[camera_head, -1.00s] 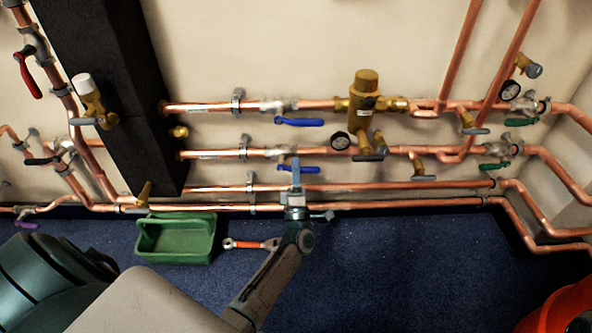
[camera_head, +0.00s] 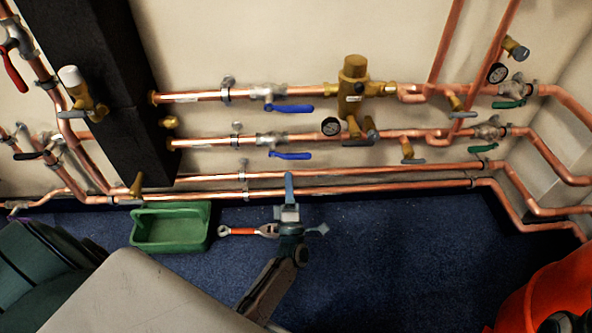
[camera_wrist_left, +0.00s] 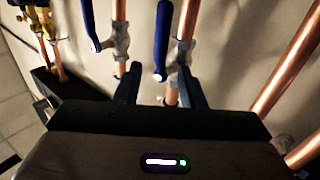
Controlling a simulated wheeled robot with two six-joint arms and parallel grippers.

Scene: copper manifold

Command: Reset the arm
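My left gripper (camera_head: 289,186) points up toward the pipes, its tips just below the lower blue valve handle (camera_head: 290,155) in the head view. In the left wrist view its two fingers (camera_wrist_left: 160,84) are spread apart, with nothing clasped between them. The same view shows two blue handles ahead, the nearer one (camera_wrist_left: 161,38) lined up with the gap between the fingers. The upper blue handle (camera_head: 290,108) sits on the pipe above. Both handles lie along their pipes. My right gripper is not in view.
A black column (camera_head: 110,80) stands at left. An orange container (camera_head: 548,295) is at bottom right. The floor right of my left arm is clear.

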